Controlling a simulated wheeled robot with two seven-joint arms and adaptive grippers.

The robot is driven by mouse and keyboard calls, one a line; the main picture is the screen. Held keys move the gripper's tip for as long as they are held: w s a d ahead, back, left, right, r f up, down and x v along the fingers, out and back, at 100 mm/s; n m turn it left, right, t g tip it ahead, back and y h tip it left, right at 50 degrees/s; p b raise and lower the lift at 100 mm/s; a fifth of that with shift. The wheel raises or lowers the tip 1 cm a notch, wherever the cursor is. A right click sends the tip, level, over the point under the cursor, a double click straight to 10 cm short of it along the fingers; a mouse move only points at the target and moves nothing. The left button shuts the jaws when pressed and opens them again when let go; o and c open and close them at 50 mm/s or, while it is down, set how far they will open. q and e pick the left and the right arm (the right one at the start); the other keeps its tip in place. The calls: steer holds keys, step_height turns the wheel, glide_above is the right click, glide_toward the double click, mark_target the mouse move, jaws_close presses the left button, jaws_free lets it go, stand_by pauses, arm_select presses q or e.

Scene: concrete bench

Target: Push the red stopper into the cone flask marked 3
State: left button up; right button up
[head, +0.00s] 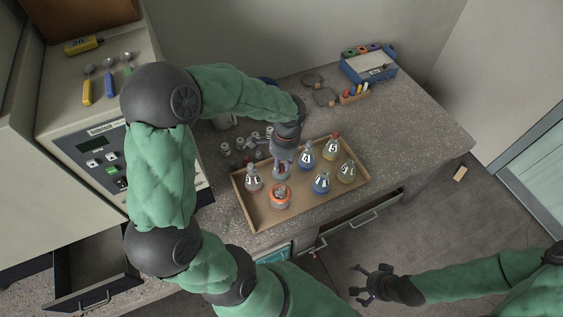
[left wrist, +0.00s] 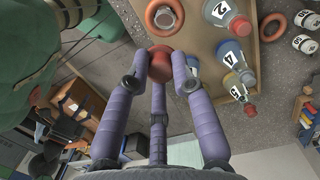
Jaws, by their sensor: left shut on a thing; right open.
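My left gripper (head: 282,172) is over the left half of the tray, pointing down. In the left wrist view its fingers (left wrist: 160,68) are shut on the red stopper (left wrist: 160,62). I cannot make out which label reads 3. In the left wrist view, flask 4 (left wrist: 236,57) shows right of the fingers. My right gripper (head: 370,282) is open and empty, away from the bench.
The shallow brown tray (head: 258,222) lies on the speckled bench. A flask with an orange ring (head: 280,198) stands near its front. Small jars (head: 228,149) stand behind it. A blue box (head: 368,66) is at the back right. A drawer (head: 362,220) is open in front.

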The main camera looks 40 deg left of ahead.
arm_select(q)
steer(key=shift+f+b, duration=3.35)
steer(key=shift+f, duration=1.2)
steer(key=shift+a+f+b, duration=0.1)
steer(key=shift+f+b, duration=0.65)
steer(key=shift+f, duration=0.5)
steer(key=shift+f, duration=0.35)
steer(key=o, duration=0.9)
steer(key=shift+c, duration=0.2)
steer(key=shift+o, duration=0.3)
